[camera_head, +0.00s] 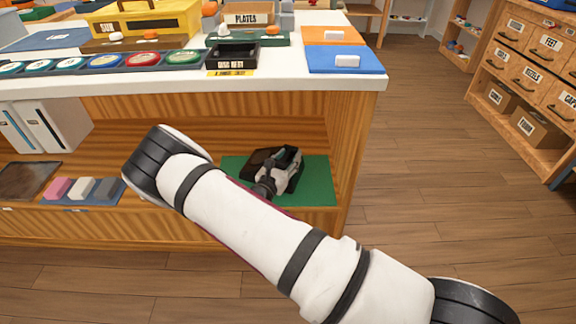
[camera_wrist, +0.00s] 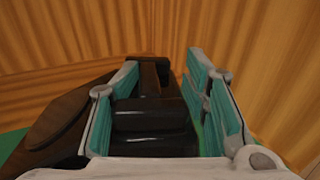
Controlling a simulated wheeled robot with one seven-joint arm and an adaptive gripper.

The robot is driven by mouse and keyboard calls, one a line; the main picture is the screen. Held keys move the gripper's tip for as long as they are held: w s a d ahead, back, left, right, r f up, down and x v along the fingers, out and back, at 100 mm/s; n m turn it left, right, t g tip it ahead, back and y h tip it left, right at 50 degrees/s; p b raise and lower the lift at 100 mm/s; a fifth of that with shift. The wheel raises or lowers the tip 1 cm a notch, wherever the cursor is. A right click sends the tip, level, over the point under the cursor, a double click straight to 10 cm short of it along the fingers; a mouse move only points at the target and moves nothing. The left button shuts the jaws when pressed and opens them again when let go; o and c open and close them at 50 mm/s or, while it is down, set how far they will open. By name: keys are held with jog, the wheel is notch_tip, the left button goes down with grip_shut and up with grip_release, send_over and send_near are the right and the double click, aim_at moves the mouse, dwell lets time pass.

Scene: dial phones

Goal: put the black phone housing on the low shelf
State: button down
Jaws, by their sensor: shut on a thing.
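The low shelf (camera_head: 225,215) is a wooden bay under the white counter, with a green mat (camera_head: 318,180) at its right end. The black phone housing (camera_head: 262,158) is inside this bay, over the mat, partly hidden by my gripper (camera_head: 288,170). In the wrist view my gripper (camera_wrist: 160,85) has its teal-padded fingers on either side of a glossy black part of the housing (camera_wrist: 150,115) and is shut on it. A dark brown, rounded part (camera_wrist: 70,125) spreads out to the left of the fingers. Whether the housing touches the mat is hard to tell.
The shelf's wooden back and right side wall stand close around my gripper. Pink, grey and dark blocks (camera_head: 82,187) lie on a blue mat to the left. Above, the counter (camera_head: 290,82) holds trays and labelled boxes. Open floor (camera_head: 440,190) lies to the right.

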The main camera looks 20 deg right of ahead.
notch_tip(320, 180, down, 2)
jog(key=shift+f+b, duration=0.1)
jog(key=shift+b, duration=0.35)
jog(key=c, duration=0.8)
grip_release()
jog(key=shift+c, duration=0.2)
